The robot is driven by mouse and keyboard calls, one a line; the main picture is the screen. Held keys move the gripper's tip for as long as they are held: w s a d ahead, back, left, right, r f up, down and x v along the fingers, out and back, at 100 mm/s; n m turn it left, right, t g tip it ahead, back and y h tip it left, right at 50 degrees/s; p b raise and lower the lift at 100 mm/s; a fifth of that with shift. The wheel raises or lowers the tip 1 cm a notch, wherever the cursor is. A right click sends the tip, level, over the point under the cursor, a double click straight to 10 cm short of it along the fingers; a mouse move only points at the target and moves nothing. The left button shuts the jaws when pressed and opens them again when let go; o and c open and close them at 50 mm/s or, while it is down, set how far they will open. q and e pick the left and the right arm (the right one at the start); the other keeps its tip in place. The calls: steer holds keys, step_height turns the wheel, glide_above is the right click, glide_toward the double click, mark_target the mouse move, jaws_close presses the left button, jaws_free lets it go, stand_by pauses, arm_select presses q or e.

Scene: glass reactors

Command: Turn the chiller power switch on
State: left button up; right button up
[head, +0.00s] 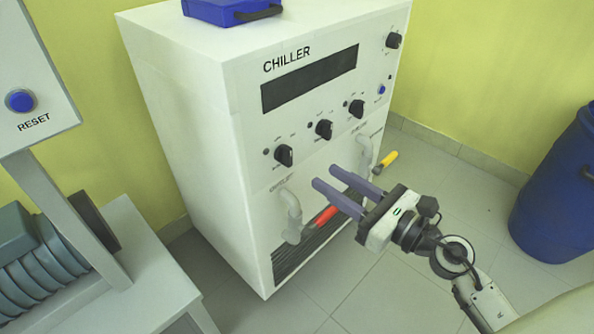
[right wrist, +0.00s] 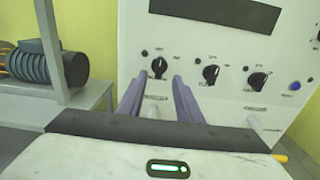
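The white chiller (head: 185,120) stands in the middle of the head view. Its front has a dark display (head: 310,78), a row of three black knobs, namely left (head: 284,155), middle (head: 324,129) and right (head: 356,108), and a separate black knob (head: 394,40) at the upper right. A blue button (head: 381,90) is below that knob. I cannot read which control is the power switch. My right gripper (head: 324,177) is open and empty, in front of the lower panel, below the knob row. In the right wrist view its fingers point toward the left knob (right wrist: 159,67), apart from it. My left gripper is out of view.
White pipes, one with a red handle (head: 322,216) and one with a yellow handle (head: 384,162), stick out low on the chiller front. A blue barrel (head: 552,190) stands at right. A stand with a blue RESET button (head: 20,101) is at left. The tiled floor between is clear.

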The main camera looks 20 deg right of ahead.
mark_target(291, 154)
steer(key=p+x, duration=0.1)
steer(key=x, duration=0.9)
steer(key=shift+w, duration=0.1)
jaws_close()
